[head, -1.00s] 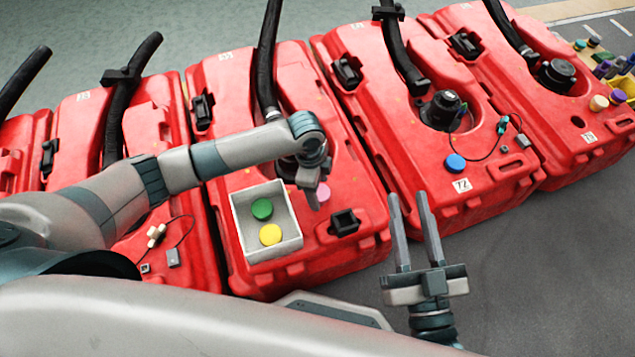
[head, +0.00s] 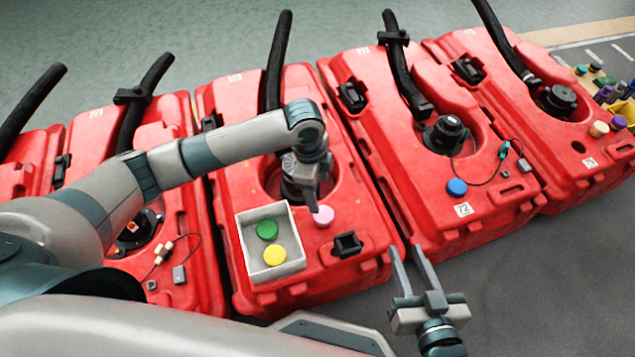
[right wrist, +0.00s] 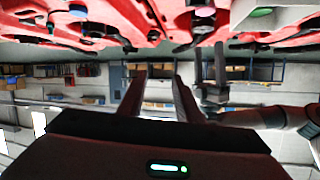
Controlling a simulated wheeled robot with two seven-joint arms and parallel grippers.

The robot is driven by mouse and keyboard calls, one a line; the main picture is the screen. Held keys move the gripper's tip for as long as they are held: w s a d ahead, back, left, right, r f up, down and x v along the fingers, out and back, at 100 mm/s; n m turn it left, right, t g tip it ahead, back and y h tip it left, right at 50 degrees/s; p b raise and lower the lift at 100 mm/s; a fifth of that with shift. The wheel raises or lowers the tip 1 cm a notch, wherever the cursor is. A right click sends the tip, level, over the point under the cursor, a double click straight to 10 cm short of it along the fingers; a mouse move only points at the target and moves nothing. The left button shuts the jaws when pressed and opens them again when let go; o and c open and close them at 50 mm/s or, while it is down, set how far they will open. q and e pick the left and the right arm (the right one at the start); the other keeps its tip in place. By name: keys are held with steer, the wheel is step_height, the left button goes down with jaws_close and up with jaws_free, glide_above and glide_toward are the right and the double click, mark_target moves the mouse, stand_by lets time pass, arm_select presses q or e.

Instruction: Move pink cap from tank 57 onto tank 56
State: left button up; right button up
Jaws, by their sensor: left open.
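A pink cap (head: 323,217) sits on the front top of the middle red tank (head: 345,190), to the right of a white tray. I cannot read which tanks are 56 and 57; the only clear label reads 72, on the tank to the right (head: 440,215). My left gripper (head: 313,205) is over the middle tank, just behind and left of the pink cap, pointing down. It is open, with no cap visible in it. My right gripper (head: 411,270) is open and empty in front of the tanks; its parted fingers show in the right wrist view (right wrist: 158,88).
The white tray (head: 243,245) holds a green cap (head: 267,230) and a yellow cap (head: 275,255). A blue cap (head: 457,187) sits on the tank labelled 72. Black hoses rise from the tanks. My left arm partly hides the tank to the left (head: 190,240).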

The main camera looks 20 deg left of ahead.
arm_select(q)
steer(key=shift+a+r, duration=0.1)
steer(key=shift+r, duration=0.55)
arm_select(e)
steer(key=shift+s+d+f+g, duration=0.2)
steer(key=shift+f+g, duration=0.2)
steer(key=shift+f, duration=0.1)
arm_select(q)
steer(key=s+d+n+t+h, duration=0.25)
steer(key=s+d+h, duration=0.2)
steer(key=d, duration=0.25)
steer(key=s+d+n+t+h, duration=0.25)
steer(key=s+d+n, duration=0.2)
steer(key=d, duration=0.35)
steer(key=s+a+r+n+t+y, duration=0.1)
steer(key=s+a+r+n+t, duration=0.1)
steer(key=a, duration=0.4)
steer(key=s+a+r+n+t+y, duration=0.2)
steer(key=s+a+r+n+t, duration=0.1)
steer(key=s+a+n+t, duration=0.1)
steer(key=shift+s+a+r+n+t, duration=0.2)
steer(key=shift+s+a+n+t, duration=0.15)
steer(key=shift+a+n+t, duration=0.65)
